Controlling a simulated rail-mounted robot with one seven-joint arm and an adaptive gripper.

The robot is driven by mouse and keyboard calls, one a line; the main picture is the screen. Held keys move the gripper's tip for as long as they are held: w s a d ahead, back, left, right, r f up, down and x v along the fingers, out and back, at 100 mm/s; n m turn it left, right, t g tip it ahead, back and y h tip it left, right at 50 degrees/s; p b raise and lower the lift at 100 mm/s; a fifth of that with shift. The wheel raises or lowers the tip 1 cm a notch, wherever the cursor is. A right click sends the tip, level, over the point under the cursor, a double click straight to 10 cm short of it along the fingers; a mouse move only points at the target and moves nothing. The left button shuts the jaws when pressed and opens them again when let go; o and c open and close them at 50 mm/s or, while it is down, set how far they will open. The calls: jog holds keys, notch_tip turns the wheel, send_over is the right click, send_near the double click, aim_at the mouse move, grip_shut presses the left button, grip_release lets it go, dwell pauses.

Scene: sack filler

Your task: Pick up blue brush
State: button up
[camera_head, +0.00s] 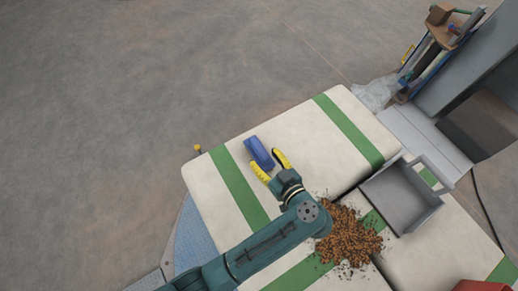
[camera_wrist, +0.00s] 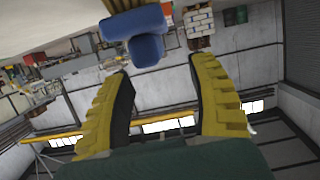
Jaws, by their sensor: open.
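The blue brush (camera_head: 259,152) lies on the far cream sack with green stripes (camera_head: 303,142), near the sack's far left part. My gripper (camera_head: 270,166) has yellow fingers, open, with the brush just ahead of and partly between the fingertips. In the wrist view, the brush (camera_wrist: 133,23) shows at the top centre, with a blue handle part and brown bristles at the upper edge. My open gripper (camera_wrist: 160,85) has nothing between its fingers there. I cannot tell whether a finger touches the brush.
A pile of brown pellets (camera_head: 350,238) is spilled over the sacks right of my arm. A grey open scoop or bin (camera_head: 402,198) stands beside it. A grey machine (camera_head: 470,80) is at the upper right. Bare floor (camera_head: 130,90) lies beyond the sacks.

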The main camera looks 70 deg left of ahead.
aim_at(259, 148)
jog(key=a, duration=0.1)
jog(key=a+f+b, duration=0.1)
jog(key=a, duration=0.1)
jog(key=a+f+b, duration=0.1)
jog(key=shift+s+a+f, duration=0.2)
jog(key=shift+a+f, duration=0.05)
jog(key=shift+a, duration=0.05)
jog(key=shift+s+a, duration=0.15)
jog(key=shift+a, duration=0.15)
jog(key=shift+c, duration=0.4)
grip_shut()
